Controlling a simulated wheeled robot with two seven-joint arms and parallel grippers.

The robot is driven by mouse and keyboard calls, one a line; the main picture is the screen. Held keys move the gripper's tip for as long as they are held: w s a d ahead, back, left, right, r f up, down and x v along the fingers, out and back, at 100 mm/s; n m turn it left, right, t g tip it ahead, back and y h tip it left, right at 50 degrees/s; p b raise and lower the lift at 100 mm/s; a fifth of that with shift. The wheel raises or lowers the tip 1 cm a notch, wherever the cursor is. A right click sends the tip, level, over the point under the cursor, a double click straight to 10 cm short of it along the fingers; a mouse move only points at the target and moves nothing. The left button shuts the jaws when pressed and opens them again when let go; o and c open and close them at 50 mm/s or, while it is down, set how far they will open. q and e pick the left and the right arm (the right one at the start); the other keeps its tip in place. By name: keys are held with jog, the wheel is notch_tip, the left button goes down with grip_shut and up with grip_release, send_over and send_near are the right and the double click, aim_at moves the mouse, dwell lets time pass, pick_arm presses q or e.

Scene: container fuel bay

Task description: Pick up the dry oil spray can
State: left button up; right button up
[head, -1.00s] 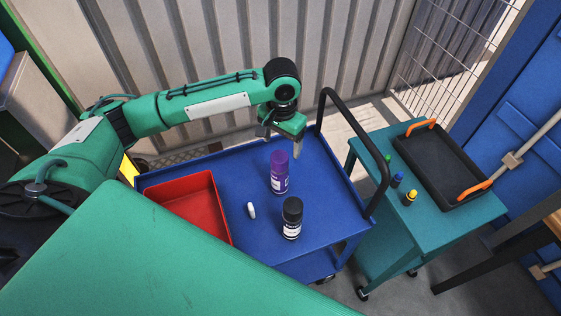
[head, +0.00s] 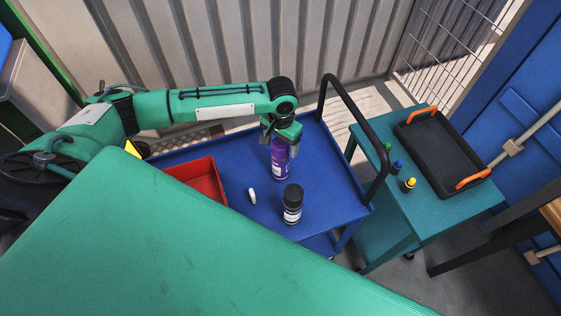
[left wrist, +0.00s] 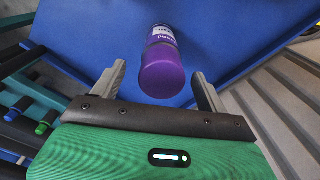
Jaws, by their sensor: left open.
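A purple spray can (head: 280,165) stands upright on the blue cart (head: 325,180). Its label cannot be read in full. My left gripper (head: 281,145) is open over the top of this can, with a finger on either side of it. In the left wrist view, the purple can (left wrist: 163,72) shows between and a little beyond the open fingers, and nothing is gripped. I cannot tell whether a finger touches it. A black-capped dark bottle (head: 292,205) with a white label stands nearer on the cart. My right gripper is out of view.
A small white item (head: 252,196) lies on the cart, beside a red tray (head: 207,180). The cart's black handle (head: 358,125) rises at right. A teal cart (head: 375,215) beyond holds small bottles (head: 397,167) and a black tray (head: 440,165) with orange handles.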

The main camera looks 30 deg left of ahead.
aim_at(280, 160)
pick_arm(q)
notch_tip(280, 160, down, 3)
jog(key=shift+a+f+p, duration=0.1)
jog(key=shift+p, duration=0.2)
jog(key=shift+c, duration=0.5)
jog(key=shift+w, duration=0.1)
grip_shut()
